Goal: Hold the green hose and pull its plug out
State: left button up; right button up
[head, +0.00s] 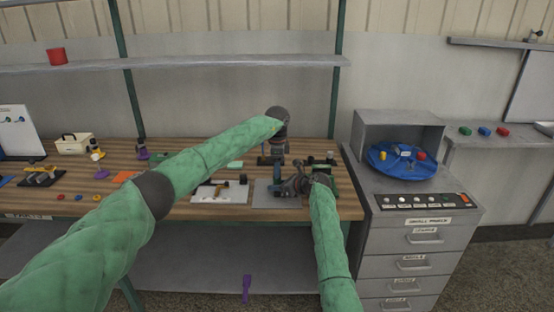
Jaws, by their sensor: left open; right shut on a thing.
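My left arm reaches across from the left, and its wrist bends down over the bench. My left gripper (278,182) is open, pointing down above the grey plate, close beside the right gripper. My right arm comes up from the bottom. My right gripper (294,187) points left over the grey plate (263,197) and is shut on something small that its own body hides. A dark green piece (333,170) shows just behind the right wrist; I cannot tell whether it is the green hose. The plug cannot be made out.
The wooden bench (150,205) holds a white board (215,192) with small parts and several tools at the left. A grey drawer cabinet (425,220) with a blue round tray (380,158) stands right. A shelf (200,62) runs behind. A purple tool (246,289) lies below.

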pick_arm(q)
jog(key=shift+f, duration=0.35)
jog(key=c, duration=1)
jog(key=shift+r, duration=0.75)
jog(key=shift+c, duration=0.2)
jog(key=shift+r, duration=2.15)
jog(key=shift+r, duration=1.5)
pick_arm(e)
jog(key=o, duration=1.1)
jog(key=shift+c, duration=0.2)
